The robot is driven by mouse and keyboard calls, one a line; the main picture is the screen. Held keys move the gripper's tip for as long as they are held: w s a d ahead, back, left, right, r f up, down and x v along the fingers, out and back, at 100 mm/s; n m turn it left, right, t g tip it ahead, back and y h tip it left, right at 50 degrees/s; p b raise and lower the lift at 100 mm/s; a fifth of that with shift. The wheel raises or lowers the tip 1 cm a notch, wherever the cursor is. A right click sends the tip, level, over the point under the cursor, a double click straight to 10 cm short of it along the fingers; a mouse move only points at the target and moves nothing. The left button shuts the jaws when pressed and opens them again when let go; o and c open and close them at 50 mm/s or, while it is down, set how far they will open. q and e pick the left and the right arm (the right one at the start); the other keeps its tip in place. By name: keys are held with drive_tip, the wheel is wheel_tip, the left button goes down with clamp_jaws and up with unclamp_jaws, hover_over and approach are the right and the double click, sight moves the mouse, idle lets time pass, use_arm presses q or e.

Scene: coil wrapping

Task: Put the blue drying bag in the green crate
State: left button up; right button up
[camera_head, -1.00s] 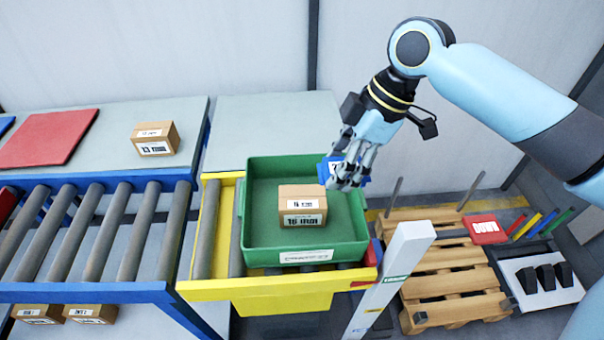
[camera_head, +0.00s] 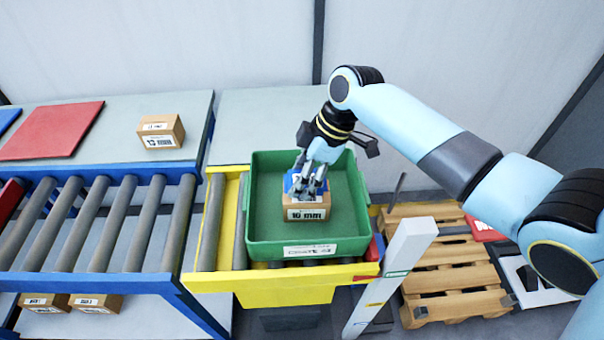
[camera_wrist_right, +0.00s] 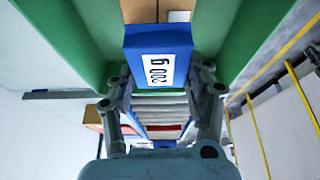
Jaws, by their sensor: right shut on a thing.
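The green crate (camera_head: 258,235) stands on the yellow-framed roller section, with a cardboard box (camera_head: 308,213) marked 10 mm inside it. My right gripper (camera_head: 305,188) is over the crate, above or at the box's top. It is shut on the blue drying bag (camera_head: 290,184), which is mostly hidden by the fingers in the head view. In the right wrist view the bag (camera_wrist_right: 160,65) shows a white "200 g" label and sits between the fingers, with a cardboard surface beyond it. I cannot tell whether the bag touches the box. My left gripper is not in view.
A roller conveyor (camera_head: 95,225) with a blue frame is at the left. Another carton (camera_head: 160,133) and a red panel (camera_head: 52,130) lie on the grey table behind. A white post (camera_head: 400,265) stands just right of the crate, near a wooden pallet (camera_head: 450,270).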

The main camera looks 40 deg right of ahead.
drive_tip(key=shift+f, duration=0.6)
drive_tip(key=o, duration=1.2)
drive_tip(key=shift+r, duration=0.1)
drive_tip(key=shift+r, duration=0.35)
drive_tip(key=v, duration=1.2)
drive_tip(key=shift+s+r, duration=0.1)
drive_tip(key=shift+r, duration=0.1)
